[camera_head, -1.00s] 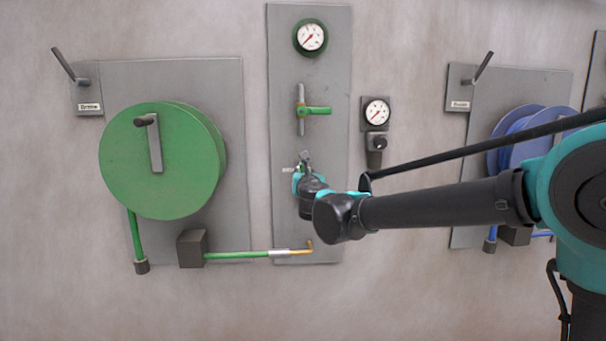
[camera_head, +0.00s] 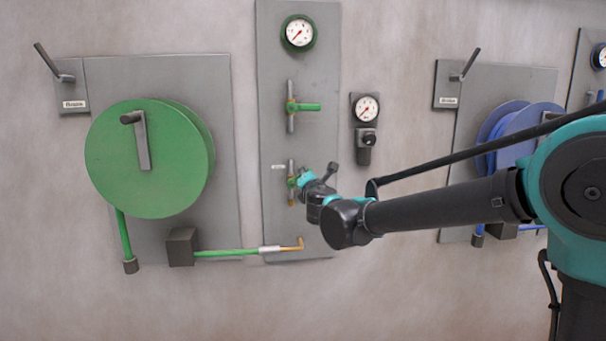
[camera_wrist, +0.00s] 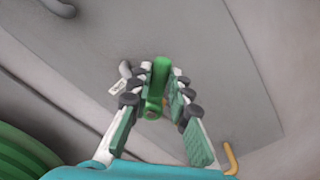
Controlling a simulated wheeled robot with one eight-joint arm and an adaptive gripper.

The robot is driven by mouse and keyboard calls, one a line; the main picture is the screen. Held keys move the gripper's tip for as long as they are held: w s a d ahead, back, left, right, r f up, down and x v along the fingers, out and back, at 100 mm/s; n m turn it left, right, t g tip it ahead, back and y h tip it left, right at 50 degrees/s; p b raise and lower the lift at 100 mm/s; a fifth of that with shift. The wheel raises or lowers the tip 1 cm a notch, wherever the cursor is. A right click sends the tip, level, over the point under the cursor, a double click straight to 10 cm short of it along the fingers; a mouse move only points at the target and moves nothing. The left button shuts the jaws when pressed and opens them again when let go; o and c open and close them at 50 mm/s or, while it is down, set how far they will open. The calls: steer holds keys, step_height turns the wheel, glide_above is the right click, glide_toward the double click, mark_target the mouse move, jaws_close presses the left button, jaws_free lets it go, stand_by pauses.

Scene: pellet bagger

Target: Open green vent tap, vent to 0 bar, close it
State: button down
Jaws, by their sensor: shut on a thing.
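The green vent tap shows on the lower part of the narrow grey panel, with its green handle (camera_wrist: 160,78) between the fingers in the wrist view. My gripper (camera_wrist: 157,100) is shut on this handle. In the head view my gripper (camera_head: 299,181) reaches the tap from the right and hides most of the handle. The tap's pipe (camera_head: 291,165) shows above it, with a brass end below. The green-rimmed gauge (camera_head: 298,33) sits at the panel top. Its red needle points to the lower left; the numbers are too small to read.
A second green tap (camera_head: 308,107) sits higher on the panel, its handle horizontal to the right. A small gauge (camera_head: 367,108) with a black knob is right of the panel. A green hose reel (camera_head: 150,190) stands left, a blue reel (camera_head: 530,115) right behind my arm.

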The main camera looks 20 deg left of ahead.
steer(key=shift+w+d+f+m, duration=0.15)
steer(key=shift+f+m, duration=0.4)
steer(key=shift+m, duration=0.65)
steer(key=shift+w+d+f+m, duration=0.15)
steer(key=shift+f+m, duration=0.45)
steer(key=shift+m, duration=0.6)
steer(key=shift+d+f+m, duration=0.2)
steer(key=shift+f+m, duration=0.35)
steer(key=shift+m, duration=0.65)
steer(key=shift+f, duration=0.1)
steer(key=c, duration=1.4)
jaws_free()
steer(key=v, duration=1.2)
steer(key=shift+w+d, duration=0.1)
steer(key=shift+d, duration=0.05)
